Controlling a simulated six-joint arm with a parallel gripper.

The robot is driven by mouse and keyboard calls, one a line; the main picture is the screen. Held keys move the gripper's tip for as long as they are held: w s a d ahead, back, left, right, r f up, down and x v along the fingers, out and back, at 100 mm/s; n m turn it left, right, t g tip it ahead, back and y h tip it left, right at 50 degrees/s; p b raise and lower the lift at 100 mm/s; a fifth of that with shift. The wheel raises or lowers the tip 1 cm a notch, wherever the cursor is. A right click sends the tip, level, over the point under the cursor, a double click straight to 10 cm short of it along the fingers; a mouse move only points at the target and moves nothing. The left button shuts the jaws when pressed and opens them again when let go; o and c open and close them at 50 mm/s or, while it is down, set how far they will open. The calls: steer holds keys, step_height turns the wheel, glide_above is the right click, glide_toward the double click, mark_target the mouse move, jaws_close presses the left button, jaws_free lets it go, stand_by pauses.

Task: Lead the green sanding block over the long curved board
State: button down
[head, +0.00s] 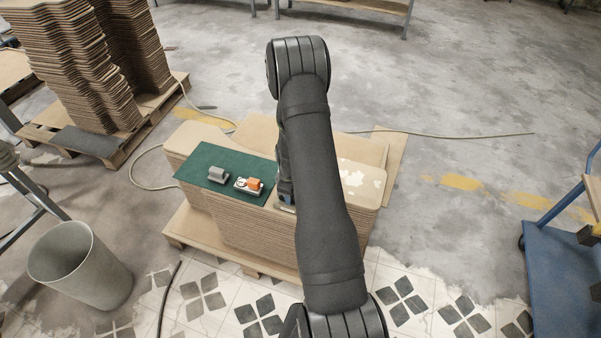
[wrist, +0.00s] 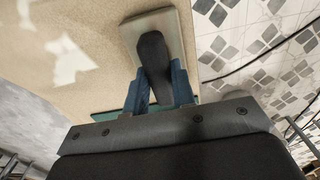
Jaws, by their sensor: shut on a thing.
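The long curved board is the tan top of a layered stack (head: 270,235). It has pale patches at its right end and also fills the left of the wrist view (wrist: 90,25). My gripper (wrist: 160,75), with blue fingers, is shut on a sanding block (wrist: 154,48) with a dark grip and a pale, flat base. Its green colour is not clear in this view. The block is over the board near its edge; I cannot tell if its base touches. In the head view my arm mostly hides gripper and block.
A dark green mat (head: 225,160) on the stack carries a grey block (head: 218,175) and an orange-topped block with a white base (head: 248,185). A grey bin (head: 80,265) stands at left. A blue cart (head: 560,265) is at right. A cable crosses the floor.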

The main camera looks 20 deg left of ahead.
steer(key=shift+r, duration=2.5)
steer(key=w+d+r, duration=0.2)
steer(key=w+d, duration=1.1)
steer(key=d, duration=0.1)
steer(key=w+d+r, duration=0.2)
steer(key=w+d, duration=1.1)
steer(key=d, duration=0.1)
steer(key=shift+w+d+f, duration=0.1)
steer(key=shift+w+f, duration=0.05)
steer(key=shift+f, duration=1.8)
steer(key=shift+w+d+f, duration=0.1)
steer(key=shift+w+f, duration=0.05)
steer(key=shift+f, duration=1.8)
steer(key=shift+f, duration=0.6)
steer(key=shift+a, duration=0.1)
steer(key=shift+a+r, duration=0.15)
steer(key=shift+a, duration=1.4)
